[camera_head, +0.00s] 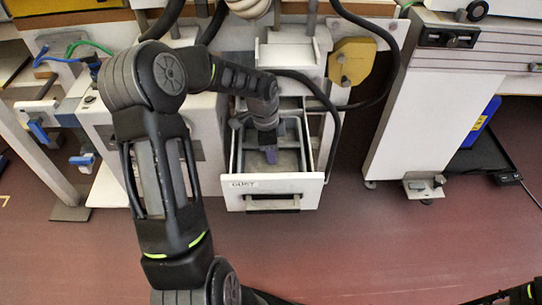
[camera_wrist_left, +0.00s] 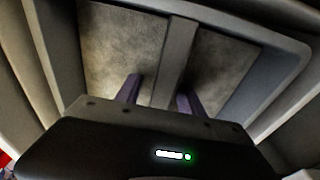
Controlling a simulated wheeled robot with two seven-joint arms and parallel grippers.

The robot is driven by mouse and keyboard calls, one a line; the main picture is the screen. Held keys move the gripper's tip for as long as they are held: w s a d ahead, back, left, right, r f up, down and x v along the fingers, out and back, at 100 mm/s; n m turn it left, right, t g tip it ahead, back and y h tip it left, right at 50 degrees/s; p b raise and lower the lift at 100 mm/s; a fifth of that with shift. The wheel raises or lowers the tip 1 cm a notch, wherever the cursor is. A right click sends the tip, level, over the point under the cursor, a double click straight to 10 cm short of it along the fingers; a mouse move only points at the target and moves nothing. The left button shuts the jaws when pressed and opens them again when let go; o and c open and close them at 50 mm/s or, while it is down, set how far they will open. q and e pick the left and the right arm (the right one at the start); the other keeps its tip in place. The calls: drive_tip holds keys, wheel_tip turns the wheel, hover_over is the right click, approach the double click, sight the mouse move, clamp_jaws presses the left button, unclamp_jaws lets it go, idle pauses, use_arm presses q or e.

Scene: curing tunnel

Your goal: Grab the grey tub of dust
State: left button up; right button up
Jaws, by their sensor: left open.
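The grey tub (camera_head: 305,148) sits inside a pulled-out white drawer (camera_head: 270,184) with a label that seems to read "DUST". In the left wrist view the tub (camera_wrist_left: 268,88) holds grey-brown dust, and a flat grey bar (camera_wrist_left: 177,50) crosses its middle. My left gripper (camera_head: 268,155) reaches down into the drawer over the tub. It is open, with its two purple fingers (camera_wrist_left: 158,95) on either side of the bar. I cannot tell whether they touch it. My wrist hides the near part of the tub. My right gripper is out of view.
A black hose (camera_head: 335,125) hangs along the drawer's right side. A yellow block (camera_head: 351,62) is mounted above right. A white cabinet (camera_head: 425,110) stands at the right, with a black mat (camera_head: 485,155) beside it. The red floor (camera_head: 350,245) in front is clear.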

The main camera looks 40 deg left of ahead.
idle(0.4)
use_arm(q)
clamp_jaws()
idle(0.6)
